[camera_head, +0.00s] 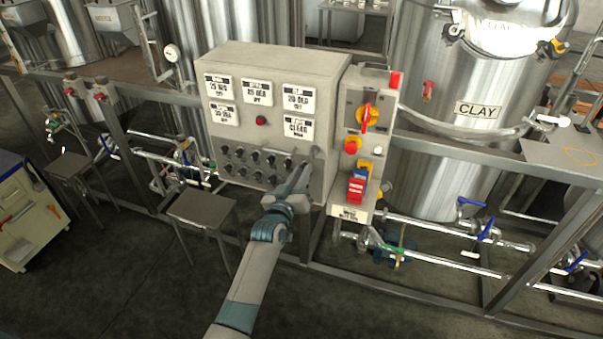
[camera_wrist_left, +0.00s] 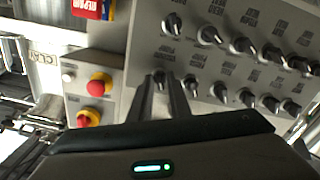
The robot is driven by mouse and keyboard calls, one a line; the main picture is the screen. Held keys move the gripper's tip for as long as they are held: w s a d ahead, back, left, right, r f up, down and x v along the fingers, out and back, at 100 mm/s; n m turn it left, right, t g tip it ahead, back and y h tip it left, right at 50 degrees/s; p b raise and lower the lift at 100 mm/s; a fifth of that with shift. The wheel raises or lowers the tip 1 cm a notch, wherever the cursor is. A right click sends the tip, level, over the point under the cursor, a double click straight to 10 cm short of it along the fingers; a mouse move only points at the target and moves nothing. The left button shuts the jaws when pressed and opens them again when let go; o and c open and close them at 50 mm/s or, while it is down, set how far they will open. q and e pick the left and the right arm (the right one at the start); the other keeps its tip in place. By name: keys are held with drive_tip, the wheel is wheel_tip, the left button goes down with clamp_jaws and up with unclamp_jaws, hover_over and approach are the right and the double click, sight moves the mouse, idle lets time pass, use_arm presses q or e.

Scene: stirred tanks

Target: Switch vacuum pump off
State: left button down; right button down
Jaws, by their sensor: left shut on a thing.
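The grey control box (camera_head: 270,75) stands in the middle of the head view, with two rows of black rotary knobs (camera_head: 255,158) on its lower front. The labels beside the knobs are too small or blurred to read, so I cannot tell which one is marked vacuum pump. My left gripper (camera_head: 303,172) is at the right end of the knob rows. In the left wrist view its two fingers (camera_wrist_left: 164,84) close around one knob (camera_wrist_left: 158,77) at the row's end. The fingers partly hide this knob. My right gripper is not in view.
Right of the knobs is a side panel with a red-yellow rotary switch (camera_head: 367,116) and a red emergency button (camera_head: 351,146). The steel clay tank (camera_head: 440,150) stands behind it. Pipes with blue-handled valves (camera_head: 472,203) run low at the right.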

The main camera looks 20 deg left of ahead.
use_arm(q)
drive_tip(key=shift+n, duration=0.9)
drive_tip(key=c, duration=1.9)
unclamp_jaws()
drive_tip(key=shift+o, duration=0.2)
drive_tip(key=shift+s, duration=0.1)
